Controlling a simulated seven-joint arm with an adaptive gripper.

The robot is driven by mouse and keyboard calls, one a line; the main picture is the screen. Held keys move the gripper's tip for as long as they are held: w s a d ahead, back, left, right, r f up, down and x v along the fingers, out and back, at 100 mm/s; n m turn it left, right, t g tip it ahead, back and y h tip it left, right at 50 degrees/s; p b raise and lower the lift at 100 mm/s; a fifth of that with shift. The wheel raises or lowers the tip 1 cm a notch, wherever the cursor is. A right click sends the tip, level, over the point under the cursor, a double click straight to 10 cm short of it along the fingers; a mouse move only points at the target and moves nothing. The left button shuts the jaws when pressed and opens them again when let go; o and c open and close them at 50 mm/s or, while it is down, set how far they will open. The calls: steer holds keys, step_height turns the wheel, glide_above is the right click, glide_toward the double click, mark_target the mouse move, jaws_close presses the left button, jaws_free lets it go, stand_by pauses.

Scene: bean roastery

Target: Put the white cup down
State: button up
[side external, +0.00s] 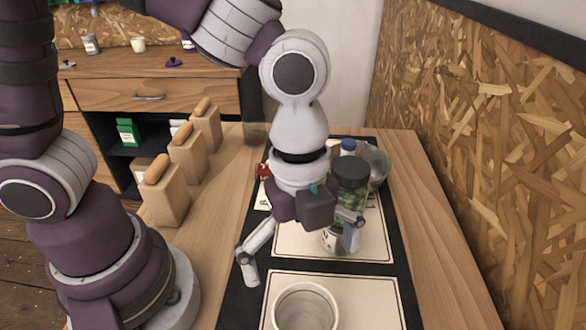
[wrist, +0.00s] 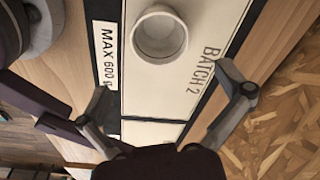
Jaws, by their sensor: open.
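The white cup (side external: 306,309) stands upright on the cream front panel of the black-edged mat (side external: 232,301), at the bottom of the side view and partly cut off there. In the wrist view the white cup (wrist: 160,36) is near the top, on the panel lettered "BATCH 2", and looks empty. My gripper (side external: 297,250) is open, with nothing between its fingers. It hangs behind the cup in the side view, apart from it. In the wrist view my gripper (wrist: 167,96) has its fingers spread, with the cup beyond the fingertips.
A green-filled jar with a dark lid (side external: 352,172) stands close behind my gripper's right finger, beside a clear glass vessel (side external: 378,163). Three tan blocks (side external: 163,194) line the table's left side. A chipboard wall (side external: 480,120) rises at the right. The mat around the cup is clear.

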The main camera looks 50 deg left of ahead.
steer(key=a+r+n+t, duration=0.3)
steer(key=a+n, duration=0.5)
steer(key=n, duration=0.3)
steer(key=a+r+n+t+y, duration=0.1)
steer(key=a+r+n+t, duration=0.2)
steer(key=a+n, duration=0.5)
steer(key=r+n, duration=0.1)
steer(key=n, duration=0.1)
steer(key=shift+a+r+n, duration=0.2)
steer(key=shift+r+n, duration=0.05)
steer(key=shift+n, duration=0.15)
steer(key=shift+w, duration=0.1)
